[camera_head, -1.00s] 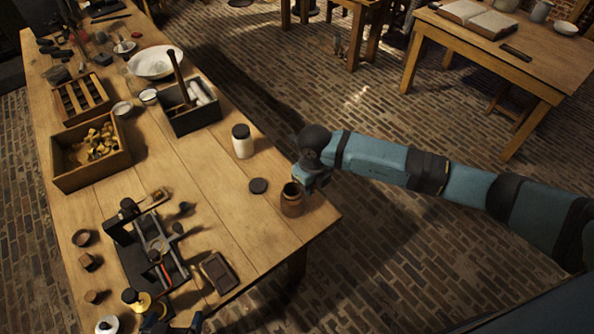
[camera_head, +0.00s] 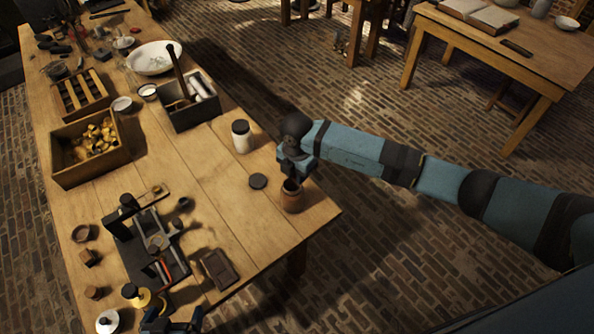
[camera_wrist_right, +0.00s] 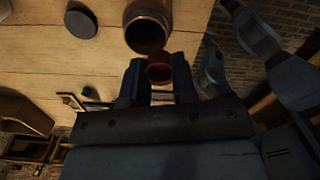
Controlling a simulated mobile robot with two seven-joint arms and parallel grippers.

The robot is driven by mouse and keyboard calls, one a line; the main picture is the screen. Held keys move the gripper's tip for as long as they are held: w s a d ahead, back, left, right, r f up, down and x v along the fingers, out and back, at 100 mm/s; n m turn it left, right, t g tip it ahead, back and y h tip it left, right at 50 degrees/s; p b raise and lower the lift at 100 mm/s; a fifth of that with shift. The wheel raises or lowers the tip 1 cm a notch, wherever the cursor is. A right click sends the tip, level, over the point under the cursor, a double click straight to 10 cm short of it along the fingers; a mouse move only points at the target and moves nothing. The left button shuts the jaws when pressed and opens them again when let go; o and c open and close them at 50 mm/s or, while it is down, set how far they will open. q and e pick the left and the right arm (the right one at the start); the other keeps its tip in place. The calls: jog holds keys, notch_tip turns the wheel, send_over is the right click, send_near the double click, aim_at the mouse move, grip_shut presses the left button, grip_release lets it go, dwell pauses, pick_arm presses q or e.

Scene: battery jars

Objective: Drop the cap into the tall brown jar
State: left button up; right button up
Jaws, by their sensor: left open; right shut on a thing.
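The brown jar (camera_head: 292,199) stands upright and open-mouthed near the table's right corner. It also shows in the right wrist view (camera_wrist_right: 148,24), its dark mouth facing my fingers. My right gripper (camera_head: 295,177) is over the jar's rim, coming in from the right. In the wrist view the right gripper (camera_wrist_right: 158,68) is shut on a small round copper-brown cap (camera_wrist_right: 160,74). The cap shows just beside the jar mouth in that view; its exact height over the rim is unclear. My left gripper (camera_head: 172,320) is open and empty at the bottom edge, partly cut off.
A black bench fixture (camera_head: 140,250) and a dark block (camera_head: 219,268) are nearer. Wooden boxes (camera_head: 120,165) fill the left side.

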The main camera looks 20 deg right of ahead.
aim_at(292, 195)
notch_tip(292, 195, down, 4)
jog(key=shift+r+b, duration=0.2)
jog(key=shift+b, duration=0.8)
jog(key=shift+f, duration=0.2)
jog(key=o, duration=1)
jog(key=shift+c, duration=0.2)
